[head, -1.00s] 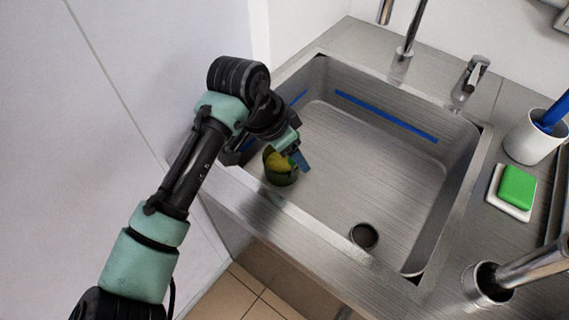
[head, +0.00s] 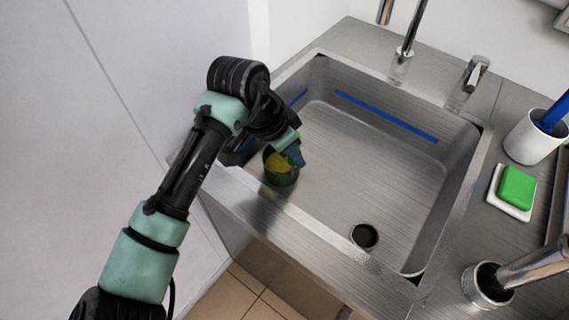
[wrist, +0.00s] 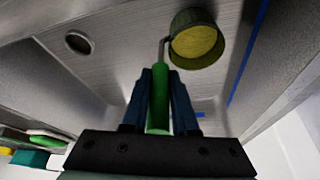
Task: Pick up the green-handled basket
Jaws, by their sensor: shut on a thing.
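The green-handled basket (head: 280,175) is a small round dark cup with yellow inside, in the near left corner of the steel sink. In the wrist view, the basket (wrist: 195,40) hangs off a thin bent rod at the end of its green handle (wrist: 158,112). My gripper (head: 297,156) is at the basket's right side in the head view. In the wrist view, my gripper (wrist: 160,78) has its two dark blue fingers closed on the green handle. I cannot tell whether the basket touches the sink floor.
The sink (head: 385,180) is otherwise empty, with a drain (head: 364,236) near its front and blue strips on its walls. A faucet (head: 407,45) stands behind. A green sponge (head: 516,187) and a white cup (head: 528,138) are on the right counter. A white wall (head: 110,110) is at left.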

